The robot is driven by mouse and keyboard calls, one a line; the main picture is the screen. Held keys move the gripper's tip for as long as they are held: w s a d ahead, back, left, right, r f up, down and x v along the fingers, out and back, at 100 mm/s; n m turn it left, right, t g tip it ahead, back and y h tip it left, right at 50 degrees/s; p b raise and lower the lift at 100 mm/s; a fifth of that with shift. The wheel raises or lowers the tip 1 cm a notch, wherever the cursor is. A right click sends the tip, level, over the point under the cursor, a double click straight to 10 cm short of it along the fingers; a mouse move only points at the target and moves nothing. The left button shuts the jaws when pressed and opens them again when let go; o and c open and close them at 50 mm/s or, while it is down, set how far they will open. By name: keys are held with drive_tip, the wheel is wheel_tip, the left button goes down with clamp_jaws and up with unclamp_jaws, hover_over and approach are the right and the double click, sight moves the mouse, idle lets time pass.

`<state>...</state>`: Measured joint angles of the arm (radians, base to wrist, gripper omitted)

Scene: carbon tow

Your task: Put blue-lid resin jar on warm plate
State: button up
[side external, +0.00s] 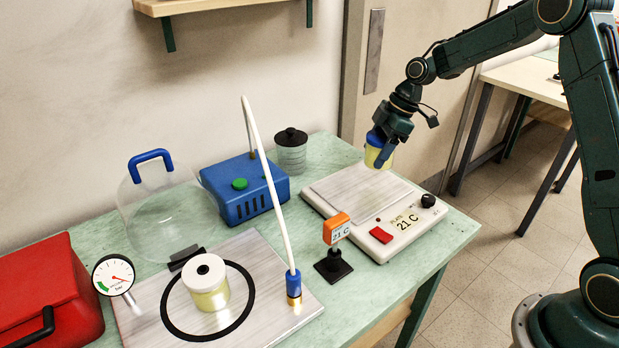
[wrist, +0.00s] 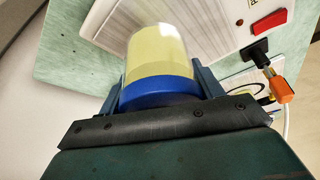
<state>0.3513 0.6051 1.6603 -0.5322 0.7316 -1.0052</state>
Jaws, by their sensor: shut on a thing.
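My gripper (side external: 384,142) is shut on the blue-lid resin jar (side external: 376,156), which holds pale yellow resin. The jar is held above the warm plate (side external: 335,193), over its back right part, with a gap beneath it. In the wrist view the jar (wrist: 157,58) sits between the two fingers (wrist: 160,88), its blue lid toward my wrist. The warm plate has a brushed metal top, a white body, a red switch, a black knob and a panel reading 21 C. In the wrist view, part of the warm plate (wrist: 215,25) shows beyond the jar.
A small orange display (side external: 337,228) on a black stand is just left of the plate. A white-lid jar (side external: 208,285) stands within a black ring on a metal base. A blue pump (side external: 247,190), clear dome (side external: 165,210), black-lid jar (side external: 291,152) and red case (side external: 45,295) stand further left.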

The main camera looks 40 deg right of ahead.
drive_tip(key=shift+f, duration=0.25)
drive_tip(key=shift+f, duration=0.15)
drive_tip(key=shift+f, duration=2)
drive_tip(key=shift+f, duration=0.1)
drive_tip(key=o, duration=1.2)
drive_tip(key=v, duration=1.2)
